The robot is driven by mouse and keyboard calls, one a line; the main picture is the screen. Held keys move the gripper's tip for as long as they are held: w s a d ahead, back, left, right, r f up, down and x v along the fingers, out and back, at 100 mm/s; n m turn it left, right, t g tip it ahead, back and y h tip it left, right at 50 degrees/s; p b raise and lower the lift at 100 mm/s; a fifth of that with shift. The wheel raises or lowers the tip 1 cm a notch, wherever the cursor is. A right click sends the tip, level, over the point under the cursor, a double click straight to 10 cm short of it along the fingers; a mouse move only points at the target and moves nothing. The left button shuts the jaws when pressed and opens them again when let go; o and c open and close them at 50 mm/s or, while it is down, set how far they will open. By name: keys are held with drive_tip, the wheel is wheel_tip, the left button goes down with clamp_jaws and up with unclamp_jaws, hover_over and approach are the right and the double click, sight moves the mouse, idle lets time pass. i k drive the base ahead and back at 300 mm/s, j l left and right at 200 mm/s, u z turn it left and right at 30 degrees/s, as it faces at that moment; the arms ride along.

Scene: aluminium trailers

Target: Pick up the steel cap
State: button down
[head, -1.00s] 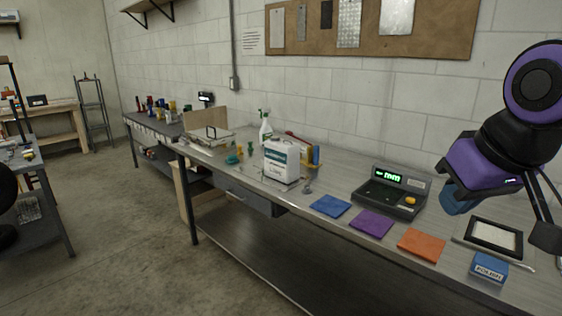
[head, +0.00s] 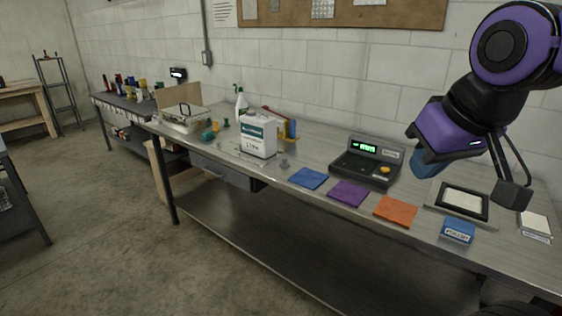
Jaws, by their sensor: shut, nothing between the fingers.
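A small grey metallic piece (head: 284,163) stands on the bench just right of the white jug; it looks like the steel cap, but it is too small to be sure. My gripper (head: 511,194) is at the right, on the end of my purple and black arm, above the right part of the bench. It is shut and empty, well to the right of the small grey piece and apart from it. Its fingertips show only as a dark block.
The white jug (head: 258,136) stands beside the grey piece. Blue (head: 308,178), purple (head: 348,193) and orange (head: 395,211) cloths lie along the front edge. The scale (head: 367,164) stands behind them. A blue box (head: 458,231) and framed pad (head: 462,201) are at right.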

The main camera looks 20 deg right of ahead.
sight(283, 164)
drive_tip(key=z, duration=0.25)
drive_tip(key=i+j+z, duration=0.2)
drive_tip(key=z, duration=0.2)
drive_tip(key=i+j+z, duration=0.25)
drive_tip(key=z, duration=0.2)
drive_tip(key=i+j, duration=0.2)
drive_tip(key=j, duration=0.15)
drive_tip(key=i+j+z, duration=0.1)
drive_tip(key=j, duration=0.3)
drive_tip(key=i+j, duration=0.2)
drive_tip(key=j, duration=0.15)
drive_tip(key=i+j+z, duration=0.1)
drive_tip(key=j, duration=0.3)
drive_tip(key=i+j, duration=0.25)
drive_tip(key=j, duration=0.15)
drive_tip(key=i+j+z, duration=0.1)
drive_tip(key=j, duration=0.3)
